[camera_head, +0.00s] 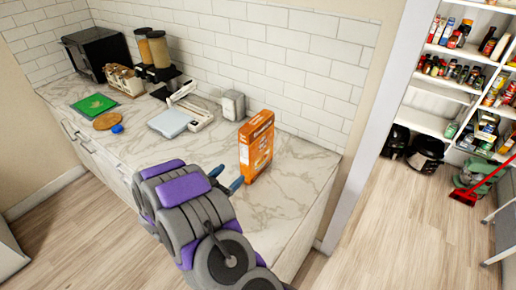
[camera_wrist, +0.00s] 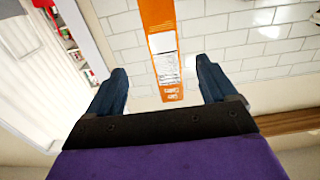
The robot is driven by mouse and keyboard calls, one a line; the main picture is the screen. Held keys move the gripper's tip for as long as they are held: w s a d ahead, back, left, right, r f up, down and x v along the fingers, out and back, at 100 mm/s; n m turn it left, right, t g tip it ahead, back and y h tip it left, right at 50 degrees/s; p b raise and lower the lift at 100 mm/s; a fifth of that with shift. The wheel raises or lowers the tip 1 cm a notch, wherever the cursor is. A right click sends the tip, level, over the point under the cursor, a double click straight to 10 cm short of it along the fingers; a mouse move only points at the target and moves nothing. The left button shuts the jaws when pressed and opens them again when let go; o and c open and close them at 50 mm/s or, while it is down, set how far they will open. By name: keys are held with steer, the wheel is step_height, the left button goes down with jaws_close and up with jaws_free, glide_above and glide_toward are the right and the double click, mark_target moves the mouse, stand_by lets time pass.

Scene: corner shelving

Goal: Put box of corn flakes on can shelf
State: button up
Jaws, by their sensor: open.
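The orange box of corn flakes (camera_head: 257,147) stands upright on the marble counter near its right end. In the wrist view the box (camera_wrist: 160,45) shows as a narrow orange side with a white label panel, between and beyond my two fingers. My gripper (camera_head: 228,180) is open beside the box, on its left, with blue fingers pointing toward it. In the wrist view my gripper (camera_wrist: 160,85) has its fingers spread wide with nothing held. The shelving (camera_head: 450,80) with cans and jars stands in the corner at the right; which shelf is the can shelf is not clear.
The marble counter (camera_head: 300,185) also holds a napkin dispenser (camera_head: 233,105), a scale (camera_head: 170,122), cereal dispensers (camera_head: 157,55), a microwave (camera_head: 97,50) and a green cutting board (camera_head: 93,105). A red broom (camera_head: 467,195) leans by the shelving. Wooden floor (camera_head: 400,235) is open before it.

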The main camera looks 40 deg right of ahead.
mark_target(245, 160)
steer(key=x, duration=0.2)
steer(key=w+x, duration=0.1)
steer(key=x, duration=0.1)
steer(key=shift+r+b, duration=0.1)
steer(key=shift+b, duration=0.25)
steer(key=x, duration=0.7)
steer(key=shift+s+d+b, duration=0.3)
steer(key=shift+s, duration=0.05)
steer(key=shift+w+d, duration=0.15)
steer(key=shift+d, duration=0.1)
steer(key=shift+w+d+r+b, duration=0.1)
steer(key=shift+w+r+b, duration=0.05)
steer(key=shift+w+b, duration=0.2)
steer(key=x, duration=0.3)
steer(key=shift+s, duration=0.2)
steer(key=shift+d, duration=0.15)
steer(key=shift+c, duration=1.4)
steer(key=shift+a, duration=0.65)
steer(key=c, duration=0.3)
steer(key=shift+a, duration=0.25)
steer(key=c, duration=0.3)
steer(key=shift+d, duration=0.6)
steer(key=c, duration=0.5)
